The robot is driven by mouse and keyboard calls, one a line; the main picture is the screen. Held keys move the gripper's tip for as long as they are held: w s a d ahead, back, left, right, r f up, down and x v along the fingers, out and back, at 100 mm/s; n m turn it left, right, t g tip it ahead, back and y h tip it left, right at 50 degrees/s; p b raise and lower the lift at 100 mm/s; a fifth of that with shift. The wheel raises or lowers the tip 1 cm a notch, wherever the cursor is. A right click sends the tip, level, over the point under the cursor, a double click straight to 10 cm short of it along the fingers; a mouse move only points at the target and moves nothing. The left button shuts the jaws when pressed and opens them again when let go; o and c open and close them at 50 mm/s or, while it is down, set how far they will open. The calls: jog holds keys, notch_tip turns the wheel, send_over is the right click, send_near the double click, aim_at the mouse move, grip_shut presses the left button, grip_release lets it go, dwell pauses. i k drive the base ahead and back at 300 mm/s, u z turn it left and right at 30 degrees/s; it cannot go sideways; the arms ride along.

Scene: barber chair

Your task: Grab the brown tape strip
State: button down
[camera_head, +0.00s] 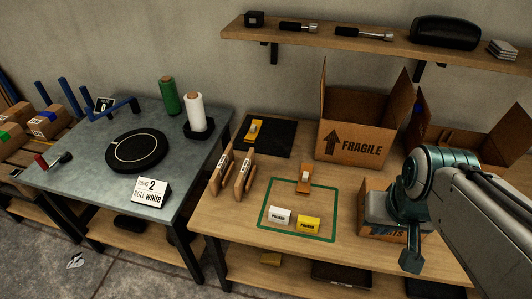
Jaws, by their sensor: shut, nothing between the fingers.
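I cannot pick out a brown tape strip for certain. A small orange-brown piece with a white part (303,182) stands at the top edge of the green outline on the wooden table; it may be a tape holder. A similar orange-yellow piece (254,130) lies on a black mat at the back left of that table. My gripper (411,262) points down at the right, in front of a small cardboard box (372,232). Its fingers look shut and empty. It is well to the right of both pieces, and my arm hides part of the small box.
The green outline (264,222) holds a white block (279,217) and a yellow block (308,224). Brown upright pieces (243,175) stand left of it. An open FRAGILE carton (352,140) stands behind. A grey table (90,175) with rolls is at the left.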

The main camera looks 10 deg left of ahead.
aim_at(304, 185)
jog(key=u, duration=0.25)
jog(key=i, duration=0.3)
jog(key=z, duration=0.95)
jog(key=k, duration=1.65)
jog(key=u, duration=0.6)
jog(key=i, duration=1.65)
